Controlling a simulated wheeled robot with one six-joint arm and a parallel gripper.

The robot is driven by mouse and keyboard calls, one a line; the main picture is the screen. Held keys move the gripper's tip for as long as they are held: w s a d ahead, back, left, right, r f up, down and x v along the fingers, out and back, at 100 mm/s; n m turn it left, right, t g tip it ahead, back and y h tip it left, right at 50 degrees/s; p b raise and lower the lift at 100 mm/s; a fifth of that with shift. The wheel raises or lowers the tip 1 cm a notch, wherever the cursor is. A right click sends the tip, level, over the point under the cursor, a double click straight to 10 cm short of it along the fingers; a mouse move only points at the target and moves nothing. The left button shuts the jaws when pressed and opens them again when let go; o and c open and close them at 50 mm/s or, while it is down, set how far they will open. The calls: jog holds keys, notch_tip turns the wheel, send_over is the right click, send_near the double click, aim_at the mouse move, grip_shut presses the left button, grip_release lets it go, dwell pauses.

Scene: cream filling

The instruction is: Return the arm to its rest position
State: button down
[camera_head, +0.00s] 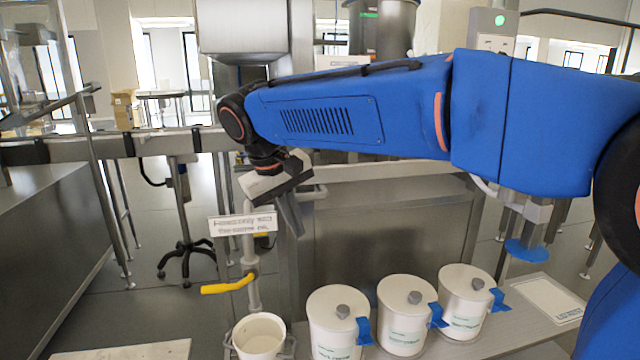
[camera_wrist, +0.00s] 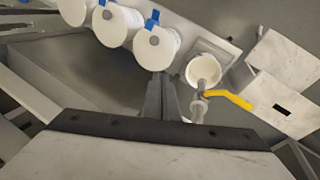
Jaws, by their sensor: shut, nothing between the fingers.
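My blue arm stretches across the upper part of the head view from the right. My gripper (camera_head: 290,220) hangs at its left end, pointing down beside a vertical pipe with a yellow-handled valve (camera_head: 230,286). In the wrist view my gripper (camera_wrist: 160,80) shows its fingers together with nothing between them. An open white container (camera_head: 259,336) stands below the valve spout; the wrist view shows it too (camera_wrist: 203,70). The fingers are apart from the valve handle (camera_wrist: 229,98) and from the container.
White lidded canisters with blue tabs stand in a row: left (camera_head: 336,322), middle (camera_head: 407,313) and right (camera_head: 466,300). A small sign (camera_head: 243,224) is fixed near the pipe. A steel counter (camera_head: 45,240) is at left. A flat white panel (camera_head: 547,300) lies right of the canisters.

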jog(key=s+d+f+m+y, duration=0.15)
jog(key=s+d, duration=0.25)
jog(key=d, duration=0.7)
jog(key=s+d+f+m, duration=0.1)
jog(key=s+d+f, duration=0.25)
jog(key=d, duration=0.75)
jog(key=s+d+f+m+t+y, duration=0.1)
jog(key=s+d+f+m+t, duration=0.1)
jog(key=s+d+f, duration=0.9)
jog(key=s+d+m, duration=0.1)
jog(key=s, duration=0.3)
jog(key=shift+f, duration=0.35)
jog(key=shift+d+m, duration=0.1)
jog(key=shift+m, duration=0.15)
